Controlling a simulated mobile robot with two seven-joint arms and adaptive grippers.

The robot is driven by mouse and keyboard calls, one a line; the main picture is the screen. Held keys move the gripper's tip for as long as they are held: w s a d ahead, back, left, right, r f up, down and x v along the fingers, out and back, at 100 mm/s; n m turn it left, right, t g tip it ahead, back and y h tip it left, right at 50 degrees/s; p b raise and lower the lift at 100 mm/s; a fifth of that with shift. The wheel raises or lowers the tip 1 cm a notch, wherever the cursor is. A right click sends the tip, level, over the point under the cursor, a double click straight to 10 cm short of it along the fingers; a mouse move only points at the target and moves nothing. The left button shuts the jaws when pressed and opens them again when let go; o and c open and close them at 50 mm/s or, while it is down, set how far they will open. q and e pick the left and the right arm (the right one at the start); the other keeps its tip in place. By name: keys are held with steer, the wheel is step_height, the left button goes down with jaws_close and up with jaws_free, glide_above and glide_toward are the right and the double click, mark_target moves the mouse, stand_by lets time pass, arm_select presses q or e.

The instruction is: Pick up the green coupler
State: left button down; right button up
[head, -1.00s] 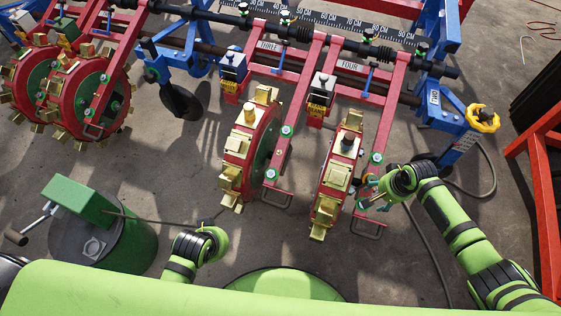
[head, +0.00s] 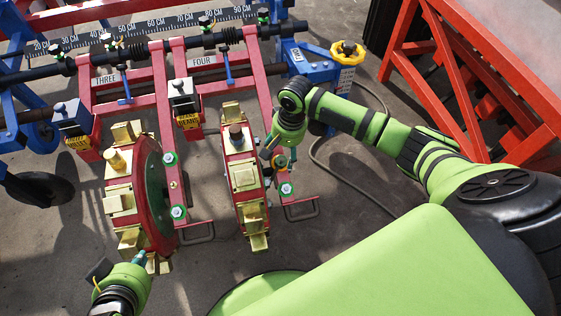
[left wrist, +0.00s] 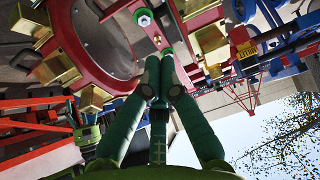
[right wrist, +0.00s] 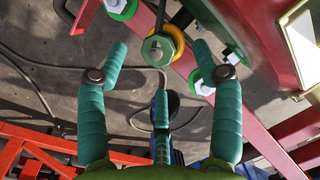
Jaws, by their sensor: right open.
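A green hex-shaped coupler (right wrist: 163,48), with a yellow ring behind it, shows at the upper middle of the right wrist view. It sits beside a red arm. My right gripper (right wrist: 160,55) is open, with one teal finger on each side of the coupler; I cannot tell whether either finger touches it. In the head view my right gripper (head: 272,150) is just right of the narrow gold-blocked punch wheel (head: 243,175). My left gripper (left wrist: 158,65) is empty, its green fingers together, below the larger red punch wheel (head: 138,195) in the head view.
Green-ringed bolts (head: 178,212) sit along the red arms near the right gripper. An orange-red frame (head: 470,80) is at the right. A grey hose (head: 345,175) lies on the open concrete floor.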

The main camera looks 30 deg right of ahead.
mark_target(282, 157)
steer(key=f+b, duration=0.1)
steer(key=f, duration=0.1)
steer(key=shift+w+a+f+b, duration=0.1)
steer(key=shift+w+f+b, duration=0.1)
steer(key=shift+f+b, duration=0.2)
step_height(282, 157, down, 2)
steer(key=shift+w+a+f+b, duration=0.1)
steer(key=shift+b, duration=0.45)
arm_select(q)
steer(key=w+d+r+t+h, duration=0.2)
steer(key=w+d+r+t, duration=0.1)
steer(key=r+t, duration=0.2)
steer(key=w+d+r+m+t+h, duration=0.1)
steer(key=w+d+r+t+h, duration=0.1)
steer(key=r, duration=0.8)
steer(key=w+d+t, duration=0.1)
steer(key=t, duration=0.1)
steer(key=shift+w+r+m+t, duration=0.2)
steer(key=shift+w+m+t, duration=0.1)
steer(key=shift+t, duration=0.1)
steer(key=shift+d, duration=0.1)
arm_select(e)
steer(key=shift+a, duration=0.1)
jaws_close()
